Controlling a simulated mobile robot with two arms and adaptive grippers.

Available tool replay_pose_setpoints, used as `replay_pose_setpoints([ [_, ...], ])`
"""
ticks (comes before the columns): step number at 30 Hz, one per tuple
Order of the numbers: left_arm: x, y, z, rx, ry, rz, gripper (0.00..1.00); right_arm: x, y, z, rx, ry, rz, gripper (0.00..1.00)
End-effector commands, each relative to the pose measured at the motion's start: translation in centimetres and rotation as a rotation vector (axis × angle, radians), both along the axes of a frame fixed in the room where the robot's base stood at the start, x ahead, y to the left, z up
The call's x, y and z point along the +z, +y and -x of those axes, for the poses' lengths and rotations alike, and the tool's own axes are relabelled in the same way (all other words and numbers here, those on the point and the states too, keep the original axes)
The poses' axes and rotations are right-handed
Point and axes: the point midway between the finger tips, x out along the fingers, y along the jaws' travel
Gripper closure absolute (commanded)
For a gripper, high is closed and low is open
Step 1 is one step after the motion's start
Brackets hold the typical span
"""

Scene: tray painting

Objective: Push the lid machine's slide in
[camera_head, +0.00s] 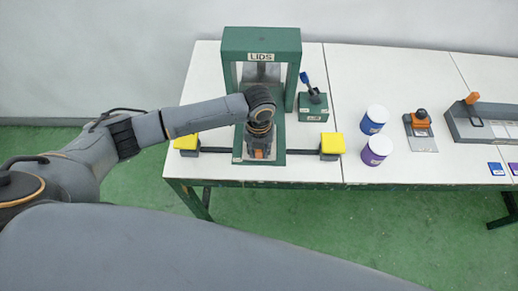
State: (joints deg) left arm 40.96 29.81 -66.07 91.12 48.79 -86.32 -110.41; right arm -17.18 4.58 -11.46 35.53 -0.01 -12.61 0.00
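The green lid machine (285,42), labelled LIDS, stands at the back left of the white table. Its green base (279,131) reaches toward the front edge. A dark bar runs across in front, with a yellow block (187,142) at its left end and another yellow block (332,143) at its right end. My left arm reaches over from the left, and my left gripper (260,153) points down over the front part of the base, between the yellow blocks. The wrist hides its fingers and what lies beneath. I cannot tell whether it touches the slide. My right gripper is not in view.
Right of the machine stands a small green box (312,108) with a dark-and-blue handle. Two white-topped pots, one blue (373,121) and one purple (376,151), stand further right. Beyond are a grey plate with an orange part (421,143) and a grey device (464,122).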

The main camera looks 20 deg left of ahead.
Motion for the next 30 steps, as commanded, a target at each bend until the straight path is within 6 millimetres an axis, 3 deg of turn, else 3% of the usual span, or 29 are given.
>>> replay_pose_setpoints([
  [1,0.0,0.0,0.0,0.0,0.0,0.0,0.89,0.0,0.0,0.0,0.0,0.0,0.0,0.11],
  [3,0.0,0.0,0.0,0.0,0.0,0.0,1.0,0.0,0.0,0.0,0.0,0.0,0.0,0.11],
  [11,0.0,0.1,-0.4,0.002,-0.001,-0.001,1.0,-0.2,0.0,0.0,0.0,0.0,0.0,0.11],
  [21,-0.3,2.0,-7.0,0.005,-0.004,-0.002,1.0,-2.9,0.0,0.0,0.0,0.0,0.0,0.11],
  [25,-0.1,2.3,-8.3,0.003,-0.002,-0.001,1.0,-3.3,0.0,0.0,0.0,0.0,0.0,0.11],
  [30,0.0,2.4,-8.5,0.001,-0.001,0.001,1.0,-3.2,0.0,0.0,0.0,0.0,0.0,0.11],
])
